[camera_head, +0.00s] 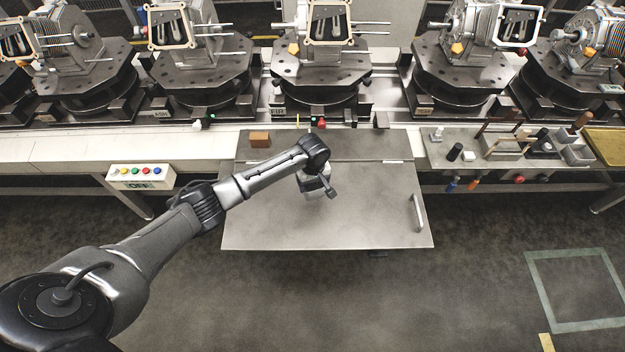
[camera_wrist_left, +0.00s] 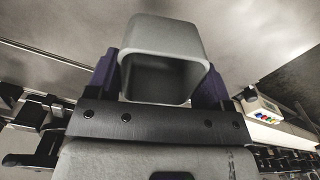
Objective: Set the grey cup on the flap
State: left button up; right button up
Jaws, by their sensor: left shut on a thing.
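The grey cup (camera_wrist_left: 165,55) is a square, rounded-edge cup that shows large in the left wrist view. Its open mouth faces that camera. My left gripper (camera_wrist_left: 160,85) is shut on it, with a purple finger on each side. In the head view my left gripper (camera_head: 316,188) is over the middle of the flap (camera_head: 370,222). There the wrist mostly hides the cup, and I cannot tell whether it touches the flap. The flap is a flat grey metal panel folded out in front of the conveyor, with a bar handle at its right. My right gripper is not in view.
A brown block (camera_head: 260,139) stands behind the flap on the left. A button box (camera_head: 141,177) is at the bench's left front. A tool tray (camera_head: 500,155) with several items is at the right. Fixtures (camera_head: 320,75) line the conveyor behind. Much of the flap is bare.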

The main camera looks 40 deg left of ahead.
aim_at(313, 186)
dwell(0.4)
pick_arm(q)
jog(key=shift+r+p, duration=0.1)
jog(key=shift+p, duration=0.6)
jog(key=shift+f+b, duration=1.6)
jog(key=shift+f, duration=2)
jog(key=shift+f+b, duration=0.4)
jog(key=shift+f, duration=0.2)
jog(key=o, duration=0.9)
jog(key=shift+o, duration=0.2)
jog(key=shift+r, duration=0.1)
